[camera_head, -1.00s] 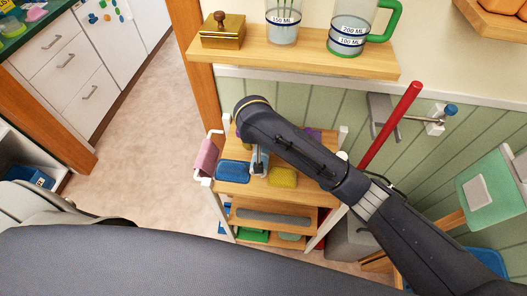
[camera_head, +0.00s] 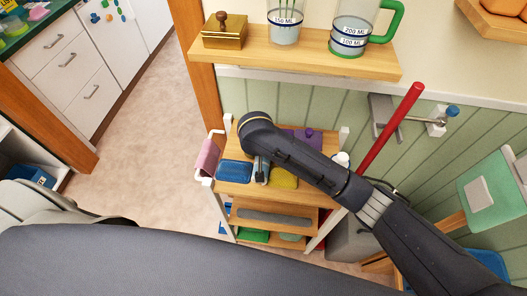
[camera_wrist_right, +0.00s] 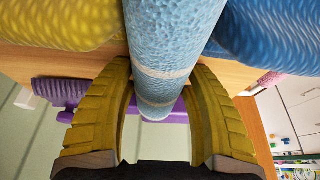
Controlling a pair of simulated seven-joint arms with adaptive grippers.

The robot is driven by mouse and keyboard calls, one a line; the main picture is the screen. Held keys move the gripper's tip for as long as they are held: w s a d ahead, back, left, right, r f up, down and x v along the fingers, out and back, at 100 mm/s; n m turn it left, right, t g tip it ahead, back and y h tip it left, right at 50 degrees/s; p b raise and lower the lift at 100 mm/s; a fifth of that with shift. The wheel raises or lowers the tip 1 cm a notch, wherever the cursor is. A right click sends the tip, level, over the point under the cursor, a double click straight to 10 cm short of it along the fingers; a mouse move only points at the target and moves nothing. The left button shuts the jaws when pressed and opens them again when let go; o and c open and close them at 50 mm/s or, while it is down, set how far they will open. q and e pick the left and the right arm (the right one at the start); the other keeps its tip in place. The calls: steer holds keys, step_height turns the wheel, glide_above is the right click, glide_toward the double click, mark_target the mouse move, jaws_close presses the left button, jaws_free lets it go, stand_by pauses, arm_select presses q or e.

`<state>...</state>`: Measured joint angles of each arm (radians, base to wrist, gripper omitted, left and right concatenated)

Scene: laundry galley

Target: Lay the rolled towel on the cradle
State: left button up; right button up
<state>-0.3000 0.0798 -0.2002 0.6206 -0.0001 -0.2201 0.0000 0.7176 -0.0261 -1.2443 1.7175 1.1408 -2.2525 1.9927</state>
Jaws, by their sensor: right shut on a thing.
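The rolled towel (camera_wrist_right: 170,40) is pale blue with beige bands. In the right wrist view it runs between the yellow fingers of my right gripper (camera_wrist_right: 160,82), which is shut on it. In the head view my right gripper (camera_head: 261,170) is over the wooden top of a small cart, between a blue item (camera_head: 234,172) and a yellow item (camera_head: 283,179). These two show as textured blue (camera_wrist_right: 270,35) and yellow (camera_wrist_right: 60,20) masses beside the towel. I cannot make out the cradle for certain; a purple object (camera_head: 306,140) is partly hidden behind my arm. My left gripper is not in view.
The cart (camera_head: 229,188) has lower shelves and a pink roll (camera_head: 207,158) on its left side rail. A wall shelf (camera_head: 300,63) above holds a brass box (camera_head: 224,32) and measuring jugs. A red pole (camera_head: 391,127) stands at the right. Open floor lies left.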

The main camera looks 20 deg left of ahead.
steer(key=o, duration=1.2)
steer(key=shift+r, duration=0.1)
steer(key=shift+v, duration=5.85)
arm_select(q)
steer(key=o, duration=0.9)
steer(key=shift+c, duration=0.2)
arm_select(e)
steer(key=shift+r, duration=0.15)
